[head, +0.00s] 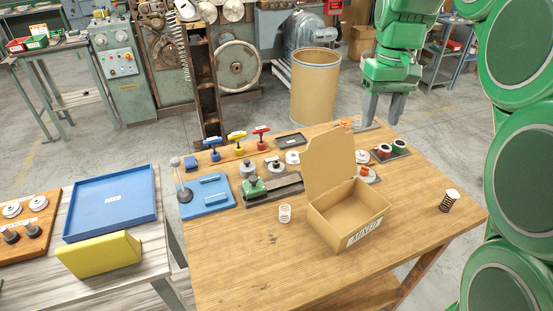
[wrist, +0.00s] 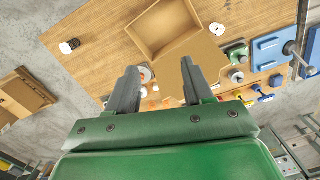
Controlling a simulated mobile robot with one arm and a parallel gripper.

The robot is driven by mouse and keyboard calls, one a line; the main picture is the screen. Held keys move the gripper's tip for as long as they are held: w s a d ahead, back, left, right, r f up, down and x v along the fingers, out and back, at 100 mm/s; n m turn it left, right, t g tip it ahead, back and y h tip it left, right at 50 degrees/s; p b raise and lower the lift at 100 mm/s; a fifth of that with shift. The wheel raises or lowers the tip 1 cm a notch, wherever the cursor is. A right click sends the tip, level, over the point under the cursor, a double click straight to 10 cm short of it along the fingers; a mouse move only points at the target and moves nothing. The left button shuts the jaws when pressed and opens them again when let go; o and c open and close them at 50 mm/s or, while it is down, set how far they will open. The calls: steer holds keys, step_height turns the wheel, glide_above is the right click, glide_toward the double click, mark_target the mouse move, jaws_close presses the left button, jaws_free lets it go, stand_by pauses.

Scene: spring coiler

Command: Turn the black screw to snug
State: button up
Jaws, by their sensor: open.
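My gripper (head: 383,108) hangs at the back right of the wooden table, green with grey fingers pointing down. Its fingers are apart and empty in the wrist view (wrist: 159,66). A green and dark fixture (head: 256,188) with a knob on top lies left of the cardboard box. It also shows in the wrist view (wrist: 236,52), to the right of the fingers. No part is clearly recognisable as the black screw; details on the fixture are too small to tell. T-handle tools in blue (head: 212,142), yellow (head: 237,136) and red (head: 261,131) stand along the back edge.
An open cardboard box (head: 347,214) with a raised lid stands mid-table. A white-topped spring (head: 449,200) stands at right, a pale coil (head: 285,213) at front. A blue plate (head: 207,194) lies at left. A cardboard drum (head: 315,85) stands behind. The table front is mostly clear.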

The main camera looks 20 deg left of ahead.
steer(key=w+a+f+n, duration=0.25)
steer(key=w+a, duration=0.55)
steer(key=a, duration=0.5)
steer(key=n, duration=0.3)
glide_above(276, 164)
steer(key=w, duration=0.1)
step_height(276, 164, down, 6)
steer(key=f, duration=0.1)
steer(key=shift+t, duration=0.4)
steer(key=f, duration=2.2)
steer(key=shift+a+f, duration=0.2)
steer(key=shift+f, duration=0.15)
jaws_close()
